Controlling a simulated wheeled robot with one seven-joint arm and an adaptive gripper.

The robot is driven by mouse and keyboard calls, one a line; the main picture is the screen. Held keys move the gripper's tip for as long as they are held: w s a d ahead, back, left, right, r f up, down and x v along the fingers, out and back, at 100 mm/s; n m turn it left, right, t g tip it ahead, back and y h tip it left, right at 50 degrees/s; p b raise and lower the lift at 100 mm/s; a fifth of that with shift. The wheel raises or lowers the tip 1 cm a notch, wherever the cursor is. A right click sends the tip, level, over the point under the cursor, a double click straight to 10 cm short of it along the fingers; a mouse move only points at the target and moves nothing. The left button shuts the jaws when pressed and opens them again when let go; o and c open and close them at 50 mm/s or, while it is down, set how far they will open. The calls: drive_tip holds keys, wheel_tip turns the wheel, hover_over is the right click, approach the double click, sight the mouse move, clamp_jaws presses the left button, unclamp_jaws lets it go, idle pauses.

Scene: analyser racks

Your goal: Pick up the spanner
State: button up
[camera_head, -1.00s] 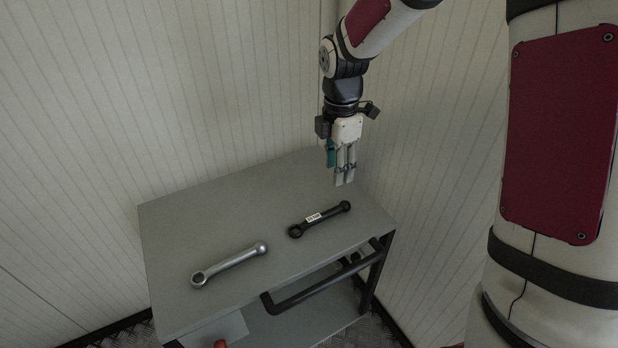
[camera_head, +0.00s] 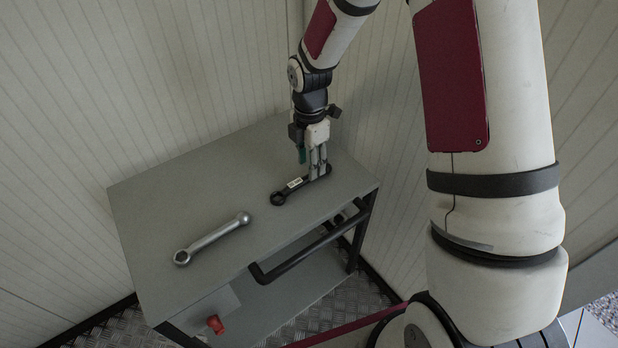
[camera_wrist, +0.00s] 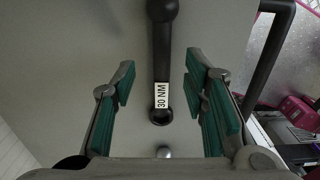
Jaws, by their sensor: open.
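A black spanner (camera_head: 292,187) with a white label lies on the grey top of a trolley. In the wrist view the black spanner (camera_wrist: 162,60) runs up the middle, its label reading "30 NM". My gripper (camera_head: 318,177) points down at the right end of the black spanner. In the wrist view its green-padded fingers (camera_wrist: 160,80) are open, one on each side of the black spanner, with gaps. Their height above the top is unclear.
The trolley top (camera_head: 160,200) is otherwise clear. A black handle rail (camera_head: 310,250) runs along its front right edge. A red knob (camera_head: 214,323) shows below the top. Panelled walls stand close behind and to the right.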

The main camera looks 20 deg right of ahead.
drive_tip(key=shift+s+f, duration=0.1)
drive_tip(key=shift+f, duration=1.9)
clamp_jaws()
drive_tip(key=shift+r, duration=0.2)
drive_tip(key=shift+r, duration=0.65)
wheel_tip(320, 180, up, 2)
drive_tip(key=shift+s+r, duration=0.1)
drive_tip(key=shift+r, duration=0.05)
drive_tip(key=s+d, duration=0.1)
drive_tip(key=s, duration=0.4)
drive_tip(key=s+d+p, duration=0.1)
drive_tip(key=s+d, duration=0.1)
drive_tip(key=s, duration=0.3)
drive_tip(key=s+d+r, duration=0.1)
drive_tip(key=s, duration=0.4)
drive_tip(key=shift+s+d+p, duration=0.1)
drive_tip(key=shift+d+p, duration=0.1)
drive_tip(key=shift+p, duration=0.15)
